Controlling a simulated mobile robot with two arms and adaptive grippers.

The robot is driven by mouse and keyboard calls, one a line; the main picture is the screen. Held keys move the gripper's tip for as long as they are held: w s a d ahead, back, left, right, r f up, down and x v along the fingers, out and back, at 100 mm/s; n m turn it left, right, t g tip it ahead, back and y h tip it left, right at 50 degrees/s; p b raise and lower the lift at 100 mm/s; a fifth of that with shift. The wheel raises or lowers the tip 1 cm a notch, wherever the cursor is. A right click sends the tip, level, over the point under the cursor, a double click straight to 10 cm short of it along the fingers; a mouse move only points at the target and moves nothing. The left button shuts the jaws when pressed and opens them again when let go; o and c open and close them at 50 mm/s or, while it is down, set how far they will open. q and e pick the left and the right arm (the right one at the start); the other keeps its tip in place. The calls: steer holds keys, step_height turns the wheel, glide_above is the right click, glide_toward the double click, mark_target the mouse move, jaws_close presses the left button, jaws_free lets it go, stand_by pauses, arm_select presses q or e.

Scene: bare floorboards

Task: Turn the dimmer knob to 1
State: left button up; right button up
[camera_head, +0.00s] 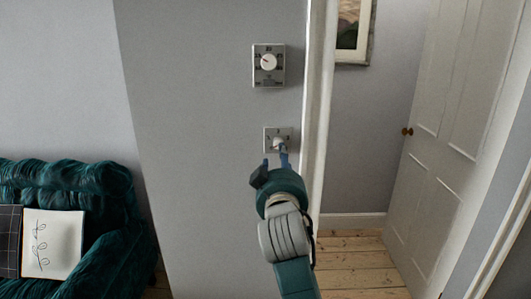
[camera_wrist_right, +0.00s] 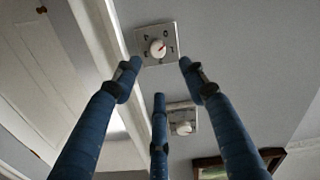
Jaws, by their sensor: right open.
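The dimmer knob (camera_head: 278,142) is a small white knob on a square plate, the lower of two wall plates in the head view. In the right wrist view the nearer knob (camera_wrist_right: 157,48) is white with a red mark, and small characters surround it; I cannot read its setting surely. My right gripper (camera_head: 276,162) is just below and in front of the lower plate, partly covering it. In the right wrist view the blue fingers (camera_wrist_right: 160,72) are spread and empty, with the knob beyond their tips. Contact is not visible. My left gripper is not in view.
A second plate with a round white dial (camera_head: 268,62) is above on the same wall. A white door frame (camera_head: 319,110) stands close on the right, with an open door (camera_head: 447,140) beyond. A green sofa (camera_head: 112,240) is at lower left.

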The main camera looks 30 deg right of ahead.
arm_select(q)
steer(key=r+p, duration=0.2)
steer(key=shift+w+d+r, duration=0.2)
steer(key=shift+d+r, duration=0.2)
arm_select(e)
steer(key=x, duration=1.1)
steer(key=shift+f, duration=0.2)
steer(key=shift+c, duration=0.5)
steer(key=shift+d, duration=0.1)
jaws_close()
